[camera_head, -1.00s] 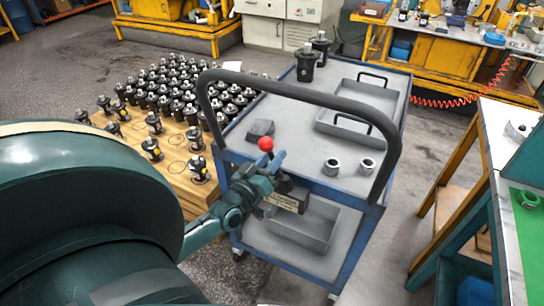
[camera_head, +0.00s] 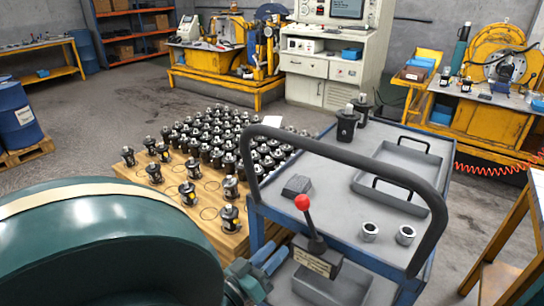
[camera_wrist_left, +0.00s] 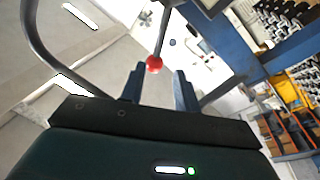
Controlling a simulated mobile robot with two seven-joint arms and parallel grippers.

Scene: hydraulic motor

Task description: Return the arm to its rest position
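My left arm comes in from the left, and my left gripper (camera_head: 266,260) is low in the head view, below and left of the red-knobbed lever (camera_head: 303,202) on the cart's near side. In the left wrist view, the two fingers (camera_wrist_left: 158,90) stand apart with nothing held between them. The red knob (camera_wrist_left: 154,64) shows beyond the fingertips, in line with the gap. The lever stands on a small labelled box (camera_head: 316,258). My right gripper is not in view.
The blue cart (camera_head: 335,163) has a black handle (camera_head: 318,152), a grey tray (camera_head: 412,160), two metal rings and dark motors on top. A wooden pallet (camera_head: 170,190) with many motors stands to its left. Open floor (camera_head: 110,110) lies beyond the pallet.

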